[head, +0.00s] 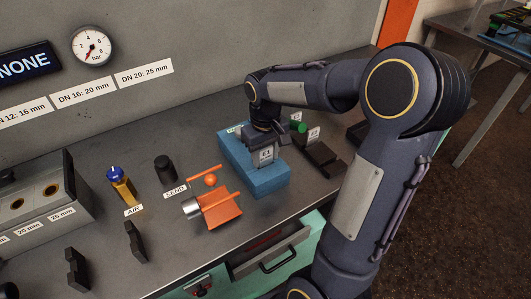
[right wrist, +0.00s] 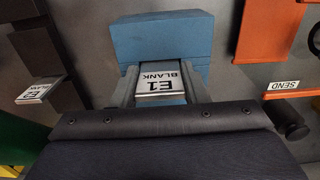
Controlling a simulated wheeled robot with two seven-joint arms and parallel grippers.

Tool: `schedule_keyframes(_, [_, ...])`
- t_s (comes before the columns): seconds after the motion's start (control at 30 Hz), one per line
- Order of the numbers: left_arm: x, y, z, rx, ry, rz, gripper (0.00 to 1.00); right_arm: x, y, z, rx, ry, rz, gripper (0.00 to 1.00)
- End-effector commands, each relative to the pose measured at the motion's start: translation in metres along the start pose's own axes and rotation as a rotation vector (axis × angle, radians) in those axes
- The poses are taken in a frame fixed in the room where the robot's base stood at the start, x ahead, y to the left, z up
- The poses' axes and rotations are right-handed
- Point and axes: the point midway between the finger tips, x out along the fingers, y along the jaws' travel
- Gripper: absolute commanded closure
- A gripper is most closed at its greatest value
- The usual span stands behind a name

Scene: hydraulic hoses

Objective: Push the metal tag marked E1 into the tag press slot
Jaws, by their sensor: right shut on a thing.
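The metal tag E1 (head: 266,153) is a small silver plate marked "E1 BLANK". My right gripper (head: 265,138) is shut on it, and the tag shows between the fingers in the right wrist view (right wrist: 160,82). The tag stands upright at the blue block (head: 262,182), which looks like the tag press; it also shows in the right wrist view (right wrist: 165,45). The slot is hidden by the gripper and tag, so I cannot tell whether the tag is in it. My left gripper is not in view.
A dark rack (head: 322,155) with other tags, one marked E2 (right wrist: 38,90), stands right of the block. An orange fixture (head: 219,208), a black SEND knob (head: 165,169) and a yellow AIR fitting (head: 122,186) are to the left. An open drawer (head: 270,250) juts out in front.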

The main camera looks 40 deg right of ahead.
Motion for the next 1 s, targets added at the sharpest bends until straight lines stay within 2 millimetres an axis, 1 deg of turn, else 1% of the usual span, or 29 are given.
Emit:
schedule_keyframes(0.43, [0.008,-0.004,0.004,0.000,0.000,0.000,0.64,0.013,0.000,0.000,0.000,0.000,0.000,0.82])
schedule_keyframes(0.47, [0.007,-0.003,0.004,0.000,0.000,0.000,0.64,0.012,0.000,0.000,0.000,0.000,0.000,0.58])
schedule_keyframes(0.63, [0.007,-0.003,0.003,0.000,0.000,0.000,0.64,0.011,0.000,0.000,0.000,0.000,0.000,0.36])
schedule_keyframes(0.67, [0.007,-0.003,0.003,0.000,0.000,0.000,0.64,0.011,0.000,0.000,0.000,0.000,0.000,0.34])
schedule_keyframes(0.9, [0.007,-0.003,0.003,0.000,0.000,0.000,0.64,0.011,0.000,0.000,0.000,0.000,0.000,0.34])
schedule_keyframes(1.0, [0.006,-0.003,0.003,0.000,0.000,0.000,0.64,0.005,0.000,0.000,0.000,0.001,0.000,0.34])
